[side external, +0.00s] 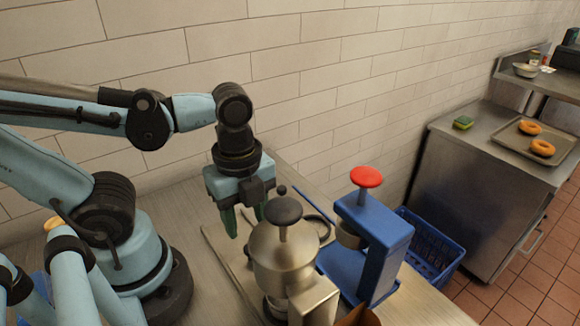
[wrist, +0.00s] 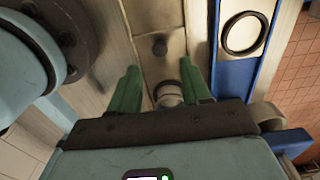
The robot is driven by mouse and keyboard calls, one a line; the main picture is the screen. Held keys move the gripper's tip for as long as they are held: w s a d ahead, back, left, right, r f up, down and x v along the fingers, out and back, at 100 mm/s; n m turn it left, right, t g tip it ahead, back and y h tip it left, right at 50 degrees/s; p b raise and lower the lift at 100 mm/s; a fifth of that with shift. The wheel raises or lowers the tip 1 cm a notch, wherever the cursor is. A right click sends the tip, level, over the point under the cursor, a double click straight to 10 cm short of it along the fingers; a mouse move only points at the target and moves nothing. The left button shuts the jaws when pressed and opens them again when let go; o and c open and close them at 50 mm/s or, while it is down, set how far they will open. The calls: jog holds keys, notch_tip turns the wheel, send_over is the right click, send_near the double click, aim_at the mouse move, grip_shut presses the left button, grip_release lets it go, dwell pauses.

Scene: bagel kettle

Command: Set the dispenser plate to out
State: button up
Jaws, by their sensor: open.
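My gripper (side external: 244,220) points down, with its green fingers apart, just behind and left of a metal dispenser (side external: 285,255) with a black knob. In the wrist view my gripper (wrist: 161,90) is open, and a small round metal piece (wrist: 168,95) shows between the fingers. The metal dispenser hides part of the plate area in the side view. No contact is visible.
A blue press (side external: 385,245) with a red knob (side external: 367,177) stands right of the dispenser. A blue basket (side external: 430,248) is beyond it. A steel counter (side external: 485,145) at the right holds a tray (side external: 505,143) with two bagels and a sponge (side external: 463,122). A tiled wall runs behind.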

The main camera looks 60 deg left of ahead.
jog(key=shift+f, duration=3.95)
grip_shut()
